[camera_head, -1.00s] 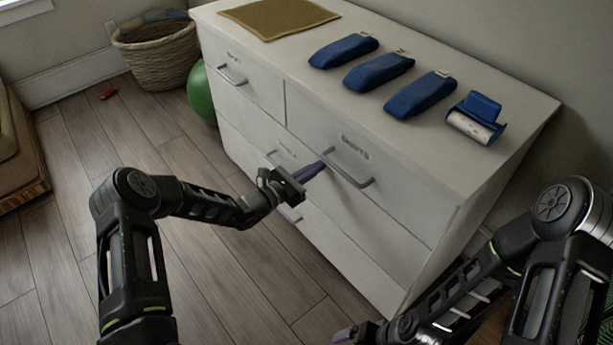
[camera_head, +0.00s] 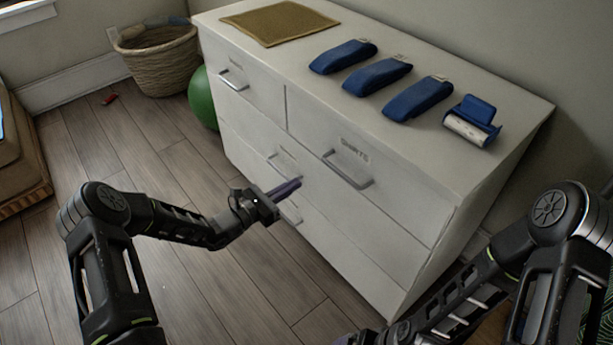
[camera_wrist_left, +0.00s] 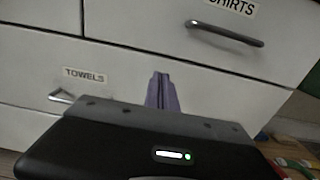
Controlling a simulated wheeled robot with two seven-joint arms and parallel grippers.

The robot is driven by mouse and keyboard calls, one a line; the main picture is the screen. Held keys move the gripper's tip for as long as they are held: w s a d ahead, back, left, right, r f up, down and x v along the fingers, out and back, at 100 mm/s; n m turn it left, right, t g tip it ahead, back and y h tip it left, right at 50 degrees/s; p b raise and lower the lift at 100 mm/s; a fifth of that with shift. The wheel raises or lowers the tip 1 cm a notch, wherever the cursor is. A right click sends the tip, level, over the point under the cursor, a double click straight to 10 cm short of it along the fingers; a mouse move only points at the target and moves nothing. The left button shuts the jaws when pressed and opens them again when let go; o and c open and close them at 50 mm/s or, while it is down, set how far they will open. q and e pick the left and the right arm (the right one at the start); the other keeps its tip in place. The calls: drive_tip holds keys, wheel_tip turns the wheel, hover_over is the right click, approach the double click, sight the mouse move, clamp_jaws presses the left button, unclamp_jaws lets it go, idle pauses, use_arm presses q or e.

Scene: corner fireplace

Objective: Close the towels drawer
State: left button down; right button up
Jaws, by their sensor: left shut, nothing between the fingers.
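The towels drawer (camera_head: 325,215) is the wide drawer below the shirts drawer in the white dresser. Its front looks flush with the dresser, with no visible gap. Its "TOWELS" label (camera_wrist_left: 84,76) and part of its handle (camera_wrist_left: 60,96) show at left in the left wrist view. My left gripper (camera_head: 297,184) is shut and empty, its purple fingers pointing at the drawer front right of the handle. In the left wrist view the fingers (camera_wrist_left: 161,92) stand together before the drawer front; I cannot tell whether they touch it. My right gripper is almost wholly cut off at the bottom edge.
The shirts drawer (camera_head: 375,185) above is shut. Several blue cases (camera_head: 378,75), a lint roller (camera_head: 472,121) and a brown mat (camera_head: 279,22) lie on the dresser top. A green ball (camera_head: 203,97) and wicker basket (camera_head: 158,58) stand at its left.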

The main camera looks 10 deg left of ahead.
use_arm(q)
drive_tip(key=v, duration=0.5)
drive_tip(key=shift+s, duration=0.1)
idle(0.3)
